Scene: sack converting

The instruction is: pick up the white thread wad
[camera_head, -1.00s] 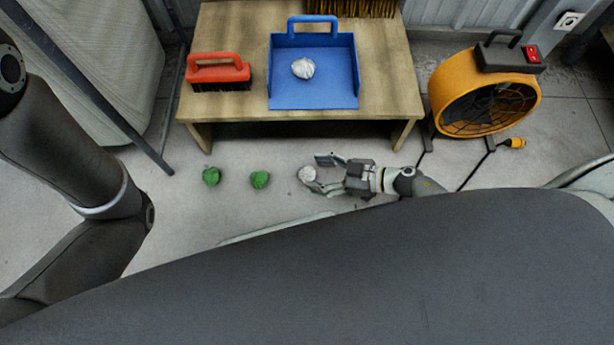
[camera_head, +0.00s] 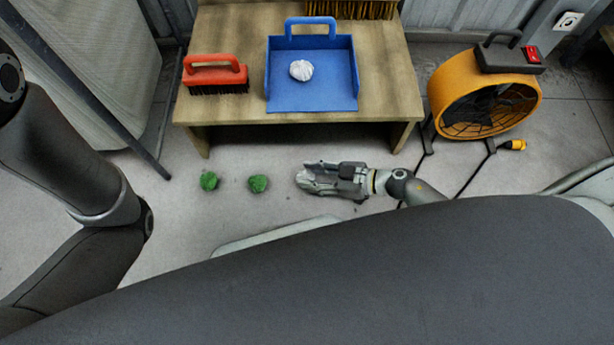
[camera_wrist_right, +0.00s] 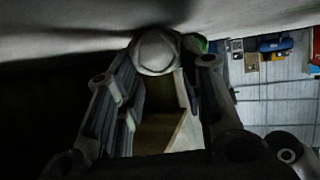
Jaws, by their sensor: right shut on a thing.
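One white thread wad (camera_head: 302,176) is on the floor in front of the low wooden table, mostly hidden by my right gripper (camera_head: 312,178). My right gripper is shut on it, and the right wrist view shows the wad (camera_wrist_right: 156,52) between the fingertips. A second white wad (camera_head: 301,70) lies in the blue dustpan (camera_head: 312,97) on the table. My left arm comes in at the left edge, but its gripper is out of view.
Two green wads (camera_head: 209,181) (camera_head: 258,184) lie on the floor left of my right gripper. A red brush (camera_head: 215,75) lies on the wooden table (camera_head: 398,98). An orange fan (camera_head: 484,97) with a cable stands right of the table.

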